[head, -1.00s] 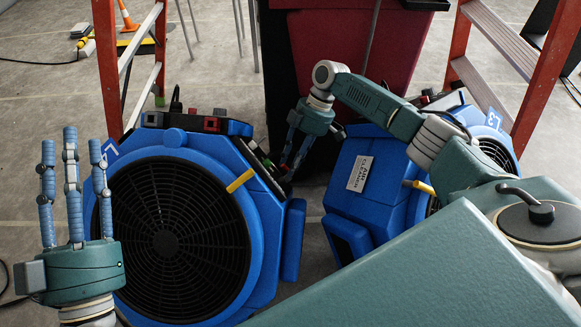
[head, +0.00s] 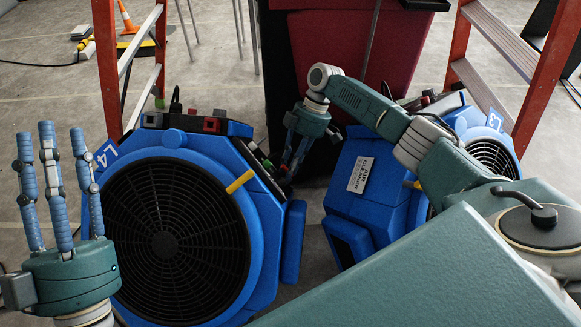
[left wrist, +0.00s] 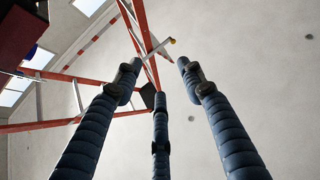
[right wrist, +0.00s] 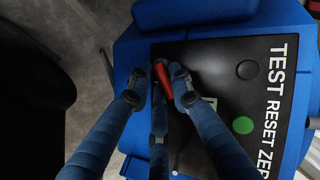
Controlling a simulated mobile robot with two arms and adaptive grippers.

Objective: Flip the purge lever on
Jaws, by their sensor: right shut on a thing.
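The purge lever appears as a red handle (right wrist: 163,82) on a black panel (right wrist: 215,60) in the right wrist view. My right gripper (right wrist: 160,90) is shut on it, with fingers on both sides and a third finger covering its lower part. In the head view my right gripper (head: 290,170) reaches down to the right-hand side of the blue unit marked L4 (head: 195,142); the lever is hidden there. My left gripper (head: 50,140) is open and empty, fingers spread upward, left of that unit. Its fingers also show in the left wrist view (left wrist: 160,95), empty.
The panel carries a green button (right wrist: 242,125), a black button (right wrist: 247,70) and the words TEST, RESET. A second blue unit (head: 365,195) stands right of my right gripper. A red bin (head: 330,50) and an orange ladder (head: 105,60) stand behind.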

